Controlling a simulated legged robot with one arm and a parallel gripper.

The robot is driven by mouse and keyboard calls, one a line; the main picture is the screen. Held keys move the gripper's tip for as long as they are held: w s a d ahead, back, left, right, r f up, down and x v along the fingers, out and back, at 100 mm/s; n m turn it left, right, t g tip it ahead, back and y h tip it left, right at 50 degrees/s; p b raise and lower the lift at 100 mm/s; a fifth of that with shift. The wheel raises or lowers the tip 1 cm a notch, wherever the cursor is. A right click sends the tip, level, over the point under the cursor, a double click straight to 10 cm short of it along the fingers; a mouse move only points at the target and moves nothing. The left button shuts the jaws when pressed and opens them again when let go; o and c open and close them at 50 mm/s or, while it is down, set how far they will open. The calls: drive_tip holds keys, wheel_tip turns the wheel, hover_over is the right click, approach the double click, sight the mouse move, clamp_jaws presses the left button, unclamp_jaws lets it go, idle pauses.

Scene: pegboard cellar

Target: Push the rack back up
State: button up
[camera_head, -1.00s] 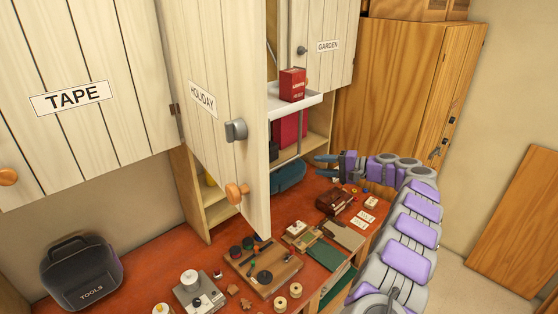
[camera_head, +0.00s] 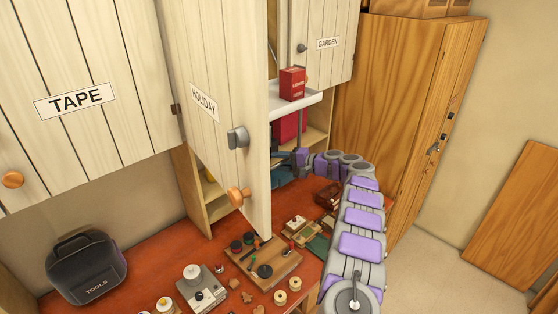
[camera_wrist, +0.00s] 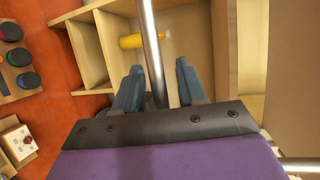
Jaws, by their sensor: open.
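The rack (camera_head: 284,108) is a white tray hanging lowered below the open cupboard marked HOLIDAY, with a red box (camera_head: 292,83) standing on it. My gripper (camera_head: 284,163) is below the tray, partly hidden behind the open HOLIDAY door (camera_head: 215,110). In the wrist view, my gripper (camera_wrist: 160,78) is open. A shiny metal bar (camera_wrist: 151,40) runs between its two blue-grey fingers, with a gap visible on the right side. I cannot tell whether the bar touches the left finger.
The HOLIDAY door stands open left of my gripper. The orange-red bench (camera_head: 130,255) holds a tools case (camera_head: 85,268) and a wooden board of small items (camera_head: 270,268). Wooden shelves (camera_wrist: 92,50) and a yellow cylinder (camera_wrist: 140,41) lie past my fingers. A tall wooden cabinet (camera_head: 385,85) stands right.

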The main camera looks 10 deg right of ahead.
drive_tip(key=shift+f, duration=0.1)
clamp_jaws()
idle(0.3)
